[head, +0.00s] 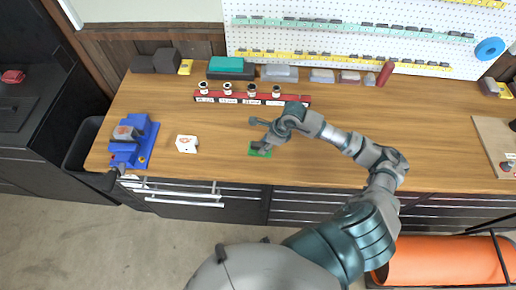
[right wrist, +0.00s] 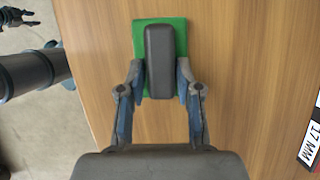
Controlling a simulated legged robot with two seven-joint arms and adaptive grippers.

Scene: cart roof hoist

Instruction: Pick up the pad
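The pad shows as a green rectangle (head: 259,149) on the wooden bench, near its front edge. In the right wrist view the green pad (right wrist: 181,30) lies flat with a long dark grey block (right wrist: 159,62) on top. My right gripper (head: 258,143) is down at the pad. In the right wrist view its two fingers (right wrist: 161,72) straddle the dark block, one close along each side. Whether they press on it cannot be told. My left gripper (right wrist: 28,18) shows small at the upper left of the right wrist view, over the floor, its fingers apart and empty.
A red rack (head: 250,99) with several labelled round pieces stands behind the pad. A white block (head: 186,144) and a blue vise (head: 133,142) sit to the left. A pegboard (head: 370,40) rises behind. The bench right of my arm is mostly clear.

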